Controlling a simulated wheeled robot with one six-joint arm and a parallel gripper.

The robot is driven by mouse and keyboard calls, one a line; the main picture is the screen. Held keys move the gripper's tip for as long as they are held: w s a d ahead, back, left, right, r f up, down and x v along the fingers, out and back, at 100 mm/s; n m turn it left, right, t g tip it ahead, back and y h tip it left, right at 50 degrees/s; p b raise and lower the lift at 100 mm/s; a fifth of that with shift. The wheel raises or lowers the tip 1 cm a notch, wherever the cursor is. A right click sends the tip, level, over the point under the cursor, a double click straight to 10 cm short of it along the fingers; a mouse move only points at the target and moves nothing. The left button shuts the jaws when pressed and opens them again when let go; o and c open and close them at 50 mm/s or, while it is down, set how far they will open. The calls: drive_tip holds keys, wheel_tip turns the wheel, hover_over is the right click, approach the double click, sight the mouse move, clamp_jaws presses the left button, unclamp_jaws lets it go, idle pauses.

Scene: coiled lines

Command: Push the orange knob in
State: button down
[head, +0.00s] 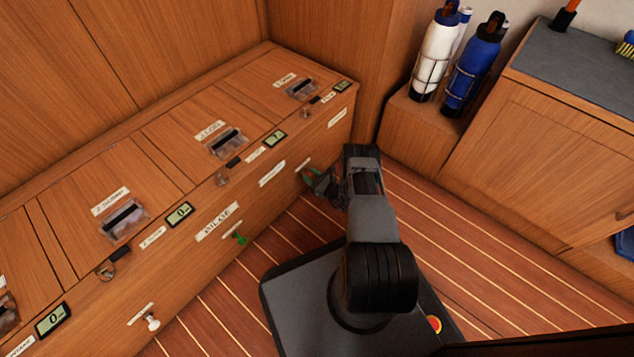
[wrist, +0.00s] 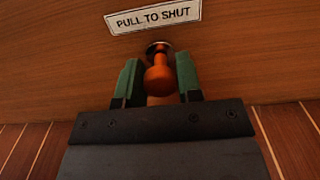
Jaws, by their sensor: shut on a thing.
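The orange knob (wrist: 160,75) stands out from the wooden front on a short stem with a metal collar, in the wrist view. A plate reading "PULL TO SHUT" (wrist: 153,16) is just above it. My gripper (wrist: 159,80) has its green fingers on both sides of the knob and is shut on it. In the head view my gripper (head: 318,181) is at the front of the wooden bench (head: 200,262), toward its far end. There my gripper mostly hides the knob.
A green knob (head: 239,238) and a white knob (head: 152,321) stick out of the same bench front, nearer the camera. White and blue bottles (head: 471,72) stand in racks at the back right. The striped floor (head: 455,255) right of my arm is clear.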

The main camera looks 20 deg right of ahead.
drive_tip(key=shift+w+a, duration=0.15)
drive_tip(key=shift+w, duration=0.15)
drive_tip(key=c, duration=0.8)
unclamp_jaws()
